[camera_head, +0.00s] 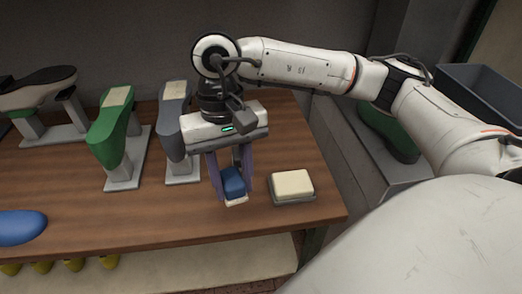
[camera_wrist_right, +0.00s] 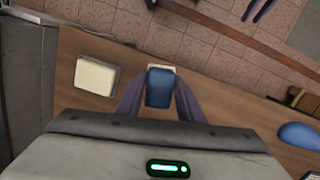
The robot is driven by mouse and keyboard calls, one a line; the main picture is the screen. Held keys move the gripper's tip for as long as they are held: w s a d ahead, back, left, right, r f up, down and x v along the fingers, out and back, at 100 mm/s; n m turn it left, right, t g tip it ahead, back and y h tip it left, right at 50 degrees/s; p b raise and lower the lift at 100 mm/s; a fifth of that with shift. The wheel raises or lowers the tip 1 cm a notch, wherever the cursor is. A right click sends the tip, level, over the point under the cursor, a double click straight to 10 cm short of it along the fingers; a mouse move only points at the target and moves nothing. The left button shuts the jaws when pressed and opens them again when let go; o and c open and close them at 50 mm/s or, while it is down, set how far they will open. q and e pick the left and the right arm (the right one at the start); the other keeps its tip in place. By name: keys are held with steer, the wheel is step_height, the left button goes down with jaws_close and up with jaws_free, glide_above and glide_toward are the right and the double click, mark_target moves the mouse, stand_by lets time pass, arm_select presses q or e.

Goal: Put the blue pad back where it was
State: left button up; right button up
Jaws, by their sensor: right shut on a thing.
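The blue pad (camera_head: 233,181) is a small blue block with a pale underside. My right gripper (camera_head: 232,190) is shut on it, with a finger on each side, near the table's front right part. I cannot tell whether the pad touches the table. In the right wrist view the blue pad (camera_wrist_right: 159,88) sits between the fingers of my right gripper (camera_wrist_right: 160,100), with a pale edge showing behind it.
A cream block on a grey tray (camera_head: 292,201) stands just right of the pad. Green (camera_head: 115,130) and grey (camera_head: 174,125) shoe lasts stand on pale stands behind and left. A blue rounded object (camera_head: 20,228) lies at far left. The wooden table (camera_head: 120,220) is clear between.

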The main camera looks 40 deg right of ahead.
mark_target(236, 170)
steer(key=w+d+m+b, duration=0.1)
steer(key=m, duration=0.3)
steer(key=w+f+m+b, duration=0.1)
steer(key=m+b, duration=0.1)
steer(key=m, duration=0.1)
steer(key=w+d+m+t+y+b, duration=0.1)
steer(key=m+b, duration=0.1)
steer(key=m, duration=0.2)
steer(key=shift+d+f+m, duration=0.15)
steer(key=shift+d+m, duration=0.15)
steer(key=shift+d, duration=0.05)
steer(key=f+m+b, duration=0.1)
steer(key=m, duration=0.2)
steer(key=d+f+m+b, duration=0.1)
steer(key=f+m, duration=0.1)
steer(key=m, duration=0.1)
steer(key=w+d+f+m+t+b, duration=0.1)
steer(key=m, duration=0.1)
steer(key=shift+w+d+f+m, duration=0.1)
steer(key=shift+d+f+m, duration=0.1)
steer(key=shift+f+m, duration=0.2)
steer(key=shift+f, duration=2.3)
steer(key=shift+b, duration=0.3)
steer(key=shift+f, duration=0.15)
steer(key=o, duration=0.9)
steer(key=shift+o, duration=0.3)
